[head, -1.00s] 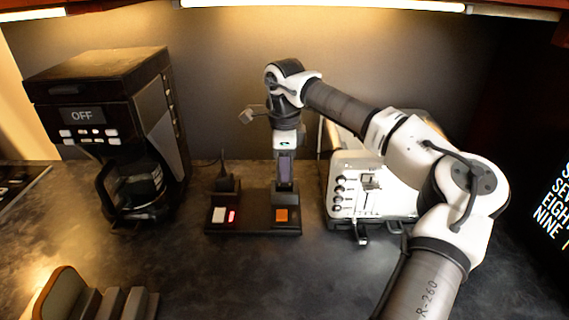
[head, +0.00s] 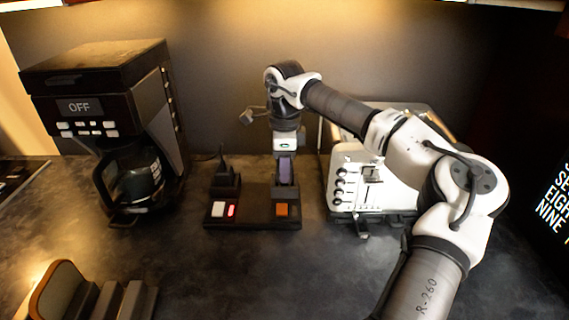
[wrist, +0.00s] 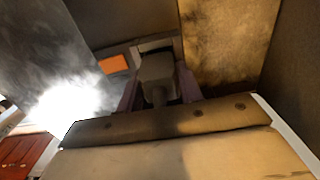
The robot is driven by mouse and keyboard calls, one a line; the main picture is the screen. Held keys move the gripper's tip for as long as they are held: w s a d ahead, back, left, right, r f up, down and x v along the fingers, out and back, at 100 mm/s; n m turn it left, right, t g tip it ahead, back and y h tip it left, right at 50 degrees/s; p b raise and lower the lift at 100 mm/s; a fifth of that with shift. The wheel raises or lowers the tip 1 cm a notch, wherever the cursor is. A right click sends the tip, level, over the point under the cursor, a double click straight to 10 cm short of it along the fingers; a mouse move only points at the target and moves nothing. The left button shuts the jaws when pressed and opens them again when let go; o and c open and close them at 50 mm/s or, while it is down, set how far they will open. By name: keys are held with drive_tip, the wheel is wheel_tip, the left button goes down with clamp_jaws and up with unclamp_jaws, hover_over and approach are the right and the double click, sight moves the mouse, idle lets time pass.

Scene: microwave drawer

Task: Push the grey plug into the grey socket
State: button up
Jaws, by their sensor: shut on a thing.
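My gripper (head: 286,170) points down over the right end of a black power strip (head: 253,222). Its purple fingers are shut on the grey plug (wrist: 158,72), seen between them in the wrist view. In the head view the fingers hide the plug. The grey socket (head: 286,194) is at the strip's right end, behind an orange switch (head: 281,210). The fingertips are very close to the socket's top. How far the plug sits in the socket, I cannot tell.
A black plug (head: 222,172) with a cord stands at the strip's left end, behind a white and a lit red switch. A coffee maker (head: 105,125) stands left, and a white toaster-like appliance (head: 365,185) close on the right.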

drive_tip(key=shift+f+b, duration=0.45)
drive_tip(key=shift+f, duration=0.3)
drive_tip(key=o, duration=1.1)
drive_tip(key=shift+c, duration=0.2)
wheel_tip(320, 180, up, 14)
drive_tip(key=shift+f+b, duration=0.1)
drive_tip(key=shift+b, duration=0.65)
